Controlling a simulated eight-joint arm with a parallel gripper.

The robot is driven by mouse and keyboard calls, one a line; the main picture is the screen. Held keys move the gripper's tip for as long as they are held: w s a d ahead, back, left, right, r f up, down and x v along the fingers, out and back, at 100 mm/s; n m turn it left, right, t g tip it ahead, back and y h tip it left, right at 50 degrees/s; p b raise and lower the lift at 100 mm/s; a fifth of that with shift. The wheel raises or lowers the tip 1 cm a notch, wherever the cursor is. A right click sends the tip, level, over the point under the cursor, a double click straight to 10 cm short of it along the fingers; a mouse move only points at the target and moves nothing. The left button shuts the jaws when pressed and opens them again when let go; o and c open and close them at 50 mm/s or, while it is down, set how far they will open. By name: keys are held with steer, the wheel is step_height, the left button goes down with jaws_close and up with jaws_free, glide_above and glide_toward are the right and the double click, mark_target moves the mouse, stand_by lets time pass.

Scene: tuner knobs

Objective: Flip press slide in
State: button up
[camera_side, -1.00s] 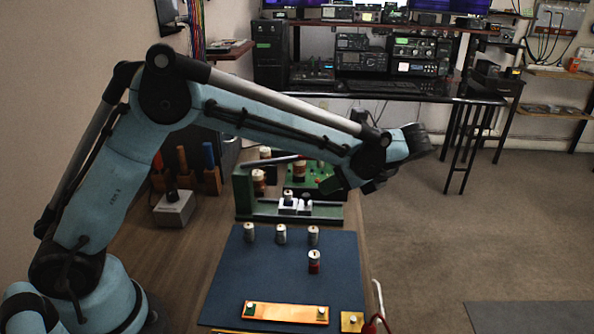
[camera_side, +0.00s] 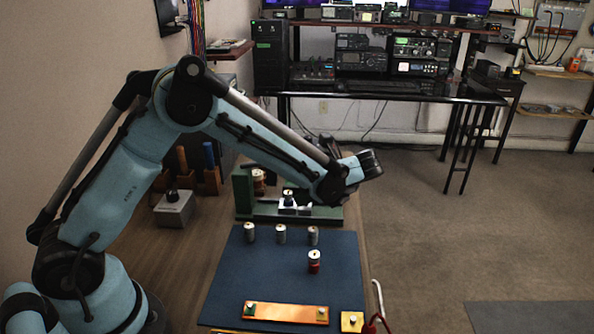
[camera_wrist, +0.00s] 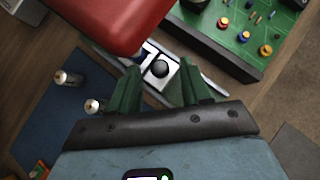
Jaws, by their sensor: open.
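The green press (camera_side: 243,190) stands at the back of the bench, partly hidden behind my arm. Its pale slide block with a dark round knob (camera_side: 289,198) sits low on the press base. In the wrist view the dark knob (camera_wrist: 160,69) on the white slide (camera_wrist: 165,84) lies between my two green fingers, seen from above. My gripper (camera_wrist: 160,66) is open and empty; whether the fingers reach down to the knob's height I cannot tell. In the side view my gripper is at the right of the press, its fingertips hard to make out.
A large red part (camera_wrist: 115,20) fills the upper left of the wrist view, close to the camera. A green board with coloured knobs (camera_wrist: 240,28) is beside the slide. Several small cylinders (camera_side: 314,262) stand on the blue mat (camera_side: 230,280), with an orange plate (camera_side: 285,312) in front.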

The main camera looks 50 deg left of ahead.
mark_target(291, 195)
jaws_close()
steer(key=shift+s+a, duration=1.5)
jaws_free()
steer(key=v, duration=1.2)
